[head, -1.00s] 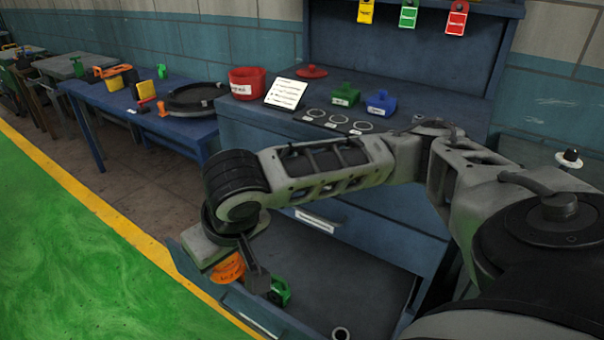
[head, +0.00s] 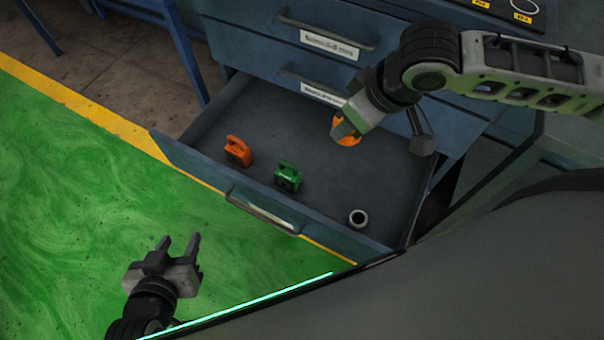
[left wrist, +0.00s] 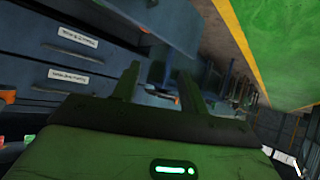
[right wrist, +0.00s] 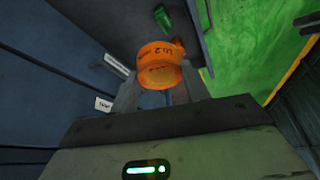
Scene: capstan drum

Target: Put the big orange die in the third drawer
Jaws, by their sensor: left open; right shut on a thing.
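A round orange die (head: 347,138) with dark lettering is in my right gripper (head: 345,126), over the back right part of the open drawer (head: 325,165). In the right wrist view the die (right wrist: 160,72) sits between the shut fingers. I cannot tell whether it touches the drawer floor. The drawer lies below two labelled fronts. A second orange piece with a handle (head: 237,151) stands in the drawer's left part. My left gripper (head: 179,242) is open and empty, outside the drawer over the green floor.
In the drawer stand a green piece with a handle (head: 288,177), near the front, and a small grey ring (head: 358,217) at front right. The drawer's front wall and handle (head: 264,214) face the green floor. The drawer's middle is clear.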

